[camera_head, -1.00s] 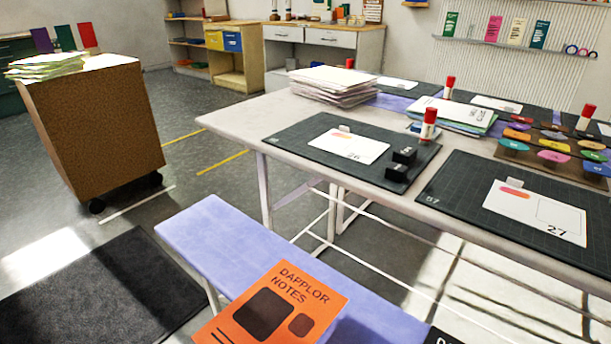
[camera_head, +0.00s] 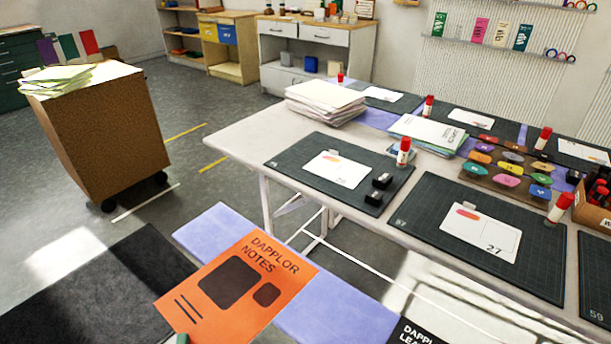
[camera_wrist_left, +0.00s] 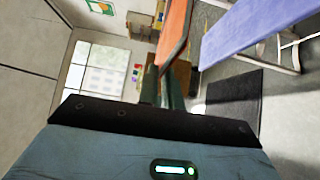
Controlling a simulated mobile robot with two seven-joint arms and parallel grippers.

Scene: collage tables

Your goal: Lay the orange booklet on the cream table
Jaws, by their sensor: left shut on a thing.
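The orange booklet (camera_head: 238,283), printed "DAPPLOR NOTES", is held up in front of the lavender bench at the bottom of the head view. It also shows edge-on in the left wrist view (camera_wrist_left: 176,28). My left gripper (camera_wrist_left: 164,85) is shut on its edge. Only a small green tip of that gripper shows in the head view, at the booklet's lower edge. The cream table (camera_head: 236,142) stands beyond the bench, with dark cutting mats and papers on it. Its near left corner is bare. My right gripper is not in view.
The lavender bench (camera_head: 340,310) stands before the table. A black printed item (camera_head: 418,333) is cut off at the bottom edge. A paper stack (camera_head: 325,103), glue sticks and cards occupy the table. A brown cabinet (camera_head: 105,135) on wheels stands left, with open floor between.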

